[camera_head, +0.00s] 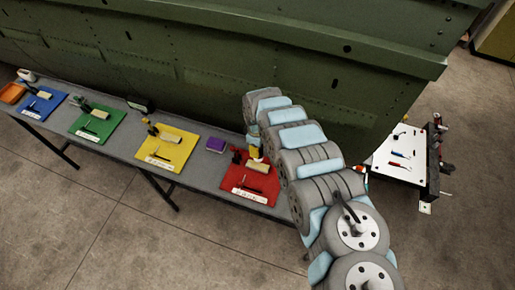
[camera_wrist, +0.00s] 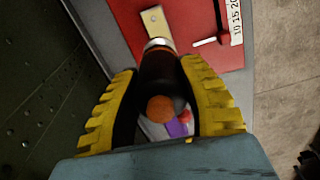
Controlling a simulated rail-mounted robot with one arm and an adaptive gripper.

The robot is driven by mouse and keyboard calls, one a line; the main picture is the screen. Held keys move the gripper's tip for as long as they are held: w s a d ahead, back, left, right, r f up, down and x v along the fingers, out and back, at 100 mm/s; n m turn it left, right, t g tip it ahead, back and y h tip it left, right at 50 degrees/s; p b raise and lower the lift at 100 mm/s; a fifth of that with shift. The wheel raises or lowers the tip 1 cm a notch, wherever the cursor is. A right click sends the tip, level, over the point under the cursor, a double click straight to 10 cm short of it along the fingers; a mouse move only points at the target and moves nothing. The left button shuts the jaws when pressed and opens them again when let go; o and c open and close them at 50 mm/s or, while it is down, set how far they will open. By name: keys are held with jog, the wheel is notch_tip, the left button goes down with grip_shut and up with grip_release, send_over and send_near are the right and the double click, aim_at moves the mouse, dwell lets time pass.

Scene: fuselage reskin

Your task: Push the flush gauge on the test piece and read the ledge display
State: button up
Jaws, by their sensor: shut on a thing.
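My gripper (camera_wrist: 158,72) is shut on a dark cylindrical tool with orange bands, which I take for the flush gauge (camera_wrist: 160,68). Its yellow fingers sit on either side of it. The gauge's silver end is against or just above a small tan plate (camera_wrist: 153,20), likely the test piece, on the red mat (camera_wrist: 215,70); I cannot tell whether they touch. In the head view my gripper (camera_head: 257,150) is low over the red mat (camera_head: 262,190), partly hidden by my arm. A dark box (camera_head: 141,104) at the table's back edge may be the display; no reading is legible.
The grey table (camera_head: 205,178) also bears yellow (camera_head: 168,147), green (camera_head: 97,122) and blue (camera_head: 42,105) mats with tools. A purple block (camera_head: 216,144) lies beside the red mat. The green fuselage (camera_head: 220,70) rises behind. A white-topped cart (camera_head: 400,158) stands at right.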

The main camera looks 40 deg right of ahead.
jog(key=shift+f+b, duration=2.65)
jog(key=shift+f, duration=0.3)
jog(key=shift+f, duration=0.45)
dwell(0.4)
jog(key=shift+r+p, duration=2.95)
jog(key=shift+r, duration=0.55)
